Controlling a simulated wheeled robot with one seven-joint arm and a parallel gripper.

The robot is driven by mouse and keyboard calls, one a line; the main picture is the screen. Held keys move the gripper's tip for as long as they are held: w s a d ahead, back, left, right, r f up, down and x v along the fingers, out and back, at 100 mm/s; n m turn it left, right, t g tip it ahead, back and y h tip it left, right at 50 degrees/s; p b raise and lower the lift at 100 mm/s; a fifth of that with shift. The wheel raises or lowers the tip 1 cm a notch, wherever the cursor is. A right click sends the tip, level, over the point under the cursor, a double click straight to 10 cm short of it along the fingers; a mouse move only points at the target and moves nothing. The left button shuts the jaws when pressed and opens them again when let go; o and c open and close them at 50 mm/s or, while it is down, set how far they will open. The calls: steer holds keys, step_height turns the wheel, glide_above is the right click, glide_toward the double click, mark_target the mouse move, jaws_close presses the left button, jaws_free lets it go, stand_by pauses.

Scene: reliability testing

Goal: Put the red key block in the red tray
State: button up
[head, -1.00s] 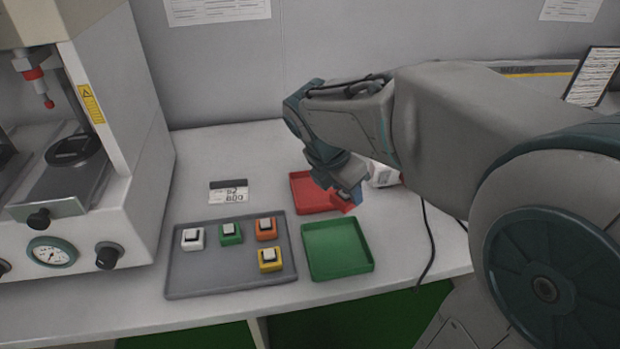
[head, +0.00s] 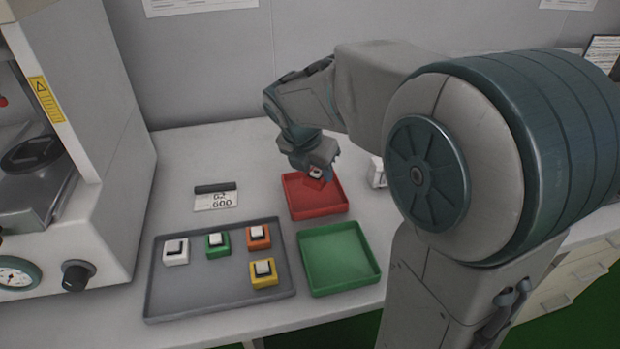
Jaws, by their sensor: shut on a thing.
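The red tray (head: 322,210) lies on the bench behind the green tray. My gripper (head: 316,174) points down over the back part of the red tray. It is shut on the red key block (head: 313,184), which shows a white key top and is partly hidden by the fingers. The block is over the tray's area; I cannot tell whether it touches the tray floor.
The green tray (head: 338,282) is empty. A grey tray (head: 215,295) holds white, green, orange and yellow key blocks. A small display card (head: 215,200) lies behind it. A white object (head: 377,172) stands right of the red tray. A press machine (head: 90,150) stands at the left.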

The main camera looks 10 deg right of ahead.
mark_target(312, 182)
steer(key=shift+w+a+f, duration=0.2)
steer(key=shift+w+f, duration=0.2)
steer(key=shift+w, duration=0.25)
steer(key=shift+f+b, duration=0.85)
steer(key=shift+f, duration=1.15)
steer(key=o, duration=1)
steer(key=shift+f, duration=0.15)
